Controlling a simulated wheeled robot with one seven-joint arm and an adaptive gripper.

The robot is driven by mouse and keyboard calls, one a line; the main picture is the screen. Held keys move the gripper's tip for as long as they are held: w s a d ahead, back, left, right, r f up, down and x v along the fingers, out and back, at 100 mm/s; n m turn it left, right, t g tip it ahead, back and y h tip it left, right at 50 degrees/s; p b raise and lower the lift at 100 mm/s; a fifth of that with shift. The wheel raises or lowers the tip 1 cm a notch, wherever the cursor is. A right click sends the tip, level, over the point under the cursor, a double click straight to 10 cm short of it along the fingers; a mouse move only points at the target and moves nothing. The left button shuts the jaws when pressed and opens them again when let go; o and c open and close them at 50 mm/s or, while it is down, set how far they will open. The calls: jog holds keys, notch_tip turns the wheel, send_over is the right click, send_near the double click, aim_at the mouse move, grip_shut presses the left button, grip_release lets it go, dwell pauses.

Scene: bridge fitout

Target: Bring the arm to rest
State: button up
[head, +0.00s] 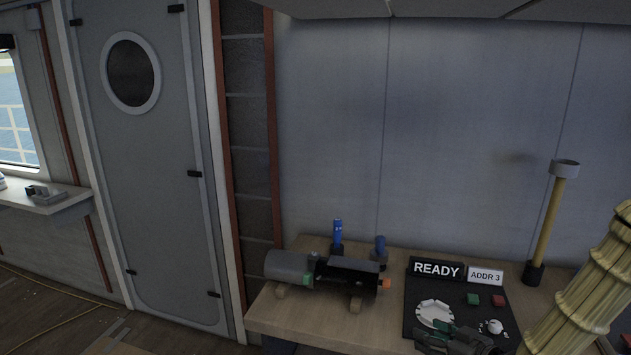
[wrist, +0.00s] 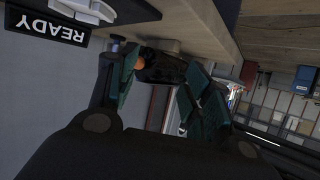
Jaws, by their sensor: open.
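My gripper (head: 455,340) is at the bottom edge of the head view, low over the front of the black mat (head: 418,300) on the bench. In the wrist view my gripper (wrist: 162,78) has its two green-padded fingers apart, with nothing held between them. Beyond the fingers is the dark end of the cylindrical device with its orange tip (wrist: 138,62); they appear apart from it. In the head view this grey and black device (head: 345,272) lies on wooden supports at the left of the bench.
The mat carries a white ring (head: 435,313), a green block (head: 473,299) and a red block (head: 498,301). Behind them stand a READY sign (head: 436,269) and an ADDR 3 sign (head: 485,276). A yellow post (head: 549,217) rises at the right. Blue-topped items (head: 337,234) stand behind the device.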

jog(key=s+a+f+m+g+h, duration=0.2)
jog(key=s+f+g, duration=0.1)
jog(key=s+f, duration=0.6)
jog(key=s+a+f+m+g+h, duration=0.1)
jog(key=s+a+f+g, duration=0.15)
jog(key=s+f, duration=0.6)
jog(key=s+f+m+g+h, duration=0.1)
jog(key=s+f+g, duration=0.2)
jog(key=s+f, duration=0.3)
jog(key=s+f+m+g+h, duration=0.1)
jog(key=s+f, duration=0.5)
jog(key=s, duration=0.6)
jog(key=shift+s+a+f+g+h, duration=0.15)
jog(key=shift+s+a+g+h, duration=0.25)
jog(key=shift+g, duration=0.55)
jog(key=shift+w, duration=0.15)
